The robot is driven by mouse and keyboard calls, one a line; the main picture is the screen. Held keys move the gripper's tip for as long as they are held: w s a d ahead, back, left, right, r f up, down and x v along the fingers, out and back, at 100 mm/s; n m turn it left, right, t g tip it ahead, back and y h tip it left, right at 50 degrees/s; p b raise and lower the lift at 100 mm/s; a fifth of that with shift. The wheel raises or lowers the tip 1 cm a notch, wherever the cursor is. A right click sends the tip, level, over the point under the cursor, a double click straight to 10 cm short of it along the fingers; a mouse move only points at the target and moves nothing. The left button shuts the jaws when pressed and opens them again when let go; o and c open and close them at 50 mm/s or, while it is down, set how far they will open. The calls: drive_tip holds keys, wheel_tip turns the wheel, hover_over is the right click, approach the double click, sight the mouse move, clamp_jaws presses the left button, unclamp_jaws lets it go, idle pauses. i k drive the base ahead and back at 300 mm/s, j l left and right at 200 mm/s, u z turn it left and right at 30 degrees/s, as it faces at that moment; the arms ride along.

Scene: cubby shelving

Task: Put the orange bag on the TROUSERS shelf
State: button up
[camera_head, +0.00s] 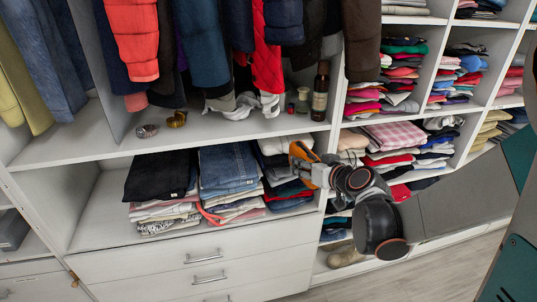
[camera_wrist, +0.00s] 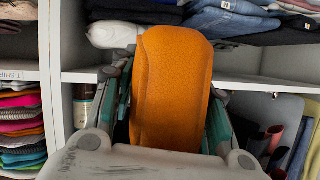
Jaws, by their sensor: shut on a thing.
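The orange bag (camera_wrist: 172,90) is held between the fingers of my gripper (camera_wrist: 168,98) and fills the middle of the wrist view, which looks upside down. In the head view the bag (camera_head: 296,154) shows as a small orange shape, partly hidden by my gripper (camera_head: 310,171). My gripper is shut on it, in front of the right end of a wide lower compartment (camera_head: 100,205). That compartment holds folded jeans (camera_head: 229,170) and dark folded clothes. I cannot read a TROUSERS label in either view.
Hanging jackets (camera_head: 200,40) fill the space above, with a dark bottle (camera_head: 320,92) on the upper board (camera_head: 230,130). Narrow cubbies of folded shirts (camera_head: 400,75) stand to the right. A partly readable T-SHIRT label (camera_wrist: 12,76) shows in the wrist view. The lower compartment's left end is bare.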

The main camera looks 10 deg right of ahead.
sight(109, 223)
drive_tip(key=j+z, duration=0.1)
drive_tip(key=z, duration=1.3)
drive_tip(key=k+j+z, duration=0.3)
drive_tip(key=j+z, duration=0.15)
drive_tip(key=j, duration=0.2)
drive_tip(key=k+j+z, duration=0.9)
drive_tip(key=k+j+u, duration=0.15)
drive_tip(key=k, duration=0.35)
drive_tip(key=k+j+u, duration=0.2)
drive_tip(key=k, duration=0.25)
drive_tip(key=k+j+u, duration=0.15)
drive_tip(key=k, duration=0.35)
drive_tip(key=k+l+u, duration=0.15)
drive_tip(key=u, duration=0.25)
drive_tip(key=k+u, duration=0.45)
drive_tip(key=k+l+u, duration=0.1)
drive_tip(key=u, duration=0.3)
drive_tip(key=k+j+u, duration=0.1)
drive_tip(key=k+u, duration=0.2)
drive_tip(key=u, duration=0.15)
drive_tip(key=i+j, duration=0.65)
drive_tip(key=i, duration=0.15)
drive_tip(key=k+u, duration=0.05)
